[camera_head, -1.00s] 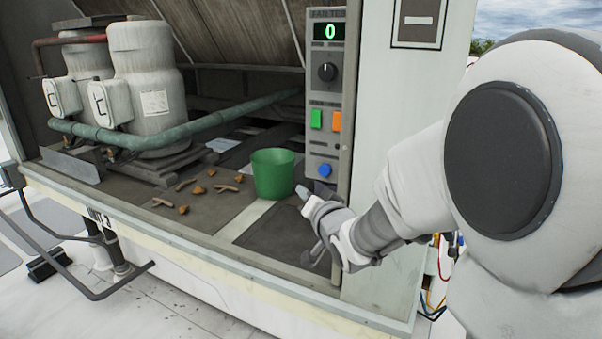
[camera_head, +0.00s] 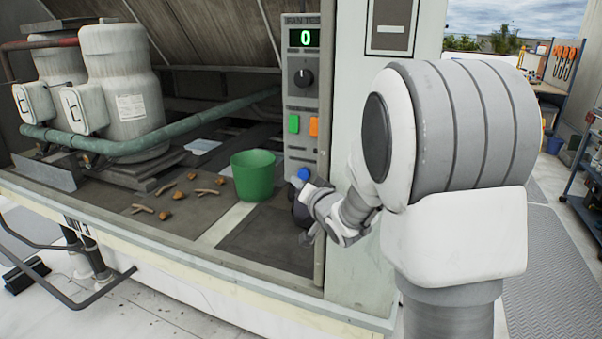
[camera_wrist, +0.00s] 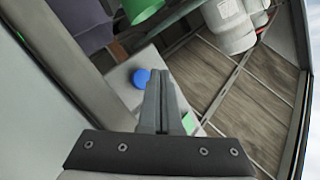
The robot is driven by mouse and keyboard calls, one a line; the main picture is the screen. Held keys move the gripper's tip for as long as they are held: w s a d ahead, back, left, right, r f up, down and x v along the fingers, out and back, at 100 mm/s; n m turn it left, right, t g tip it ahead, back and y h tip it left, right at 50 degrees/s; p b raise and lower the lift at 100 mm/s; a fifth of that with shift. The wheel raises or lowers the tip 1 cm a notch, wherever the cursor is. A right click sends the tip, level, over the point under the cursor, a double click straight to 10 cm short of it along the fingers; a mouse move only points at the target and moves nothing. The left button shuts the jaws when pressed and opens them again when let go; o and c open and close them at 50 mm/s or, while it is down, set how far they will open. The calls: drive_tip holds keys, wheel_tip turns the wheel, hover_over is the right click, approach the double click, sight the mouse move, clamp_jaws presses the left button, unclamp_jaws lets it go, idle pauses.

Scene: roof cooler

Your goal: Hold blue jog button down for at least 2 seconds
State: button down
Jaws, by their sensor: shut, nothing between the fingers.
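The blue jog button (camera_head: 304,173) is low on the grey control panel (camera_head: 301,90), below the green button (camera_head: 293,124) and the orange button (camera_head: 314,127). My gripper (camera_head: 297,183) is just below and left of the blue button in the head view, its fingertips very close to the panel. In the wrist view the blue button (camera_wrist: 141,77) is just left of my shut, empty fingers (camera_wrist: 160,72). I cannot tell whether the fingers touch the button. The display (camera_head: 304,38) reads 0.
A green bucket (camera_head: 253,175) stands on the deck left of the panel. Several brown scraps (camera_head: 176,196) lie on the deck. White compressors (camera_head: 122,90) and a green pipe (camera_head: 150,143) are farther left.

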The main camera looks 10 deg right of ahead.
drive_tip(key=shift+w+d, duration=0.3)
drive_tip(key=shift+w, duration=0.15)
idle(1.8)
drive_tip(key=shift+w+d, duration=0.25)
drive_tip(key=shift+w, duration=0.05)
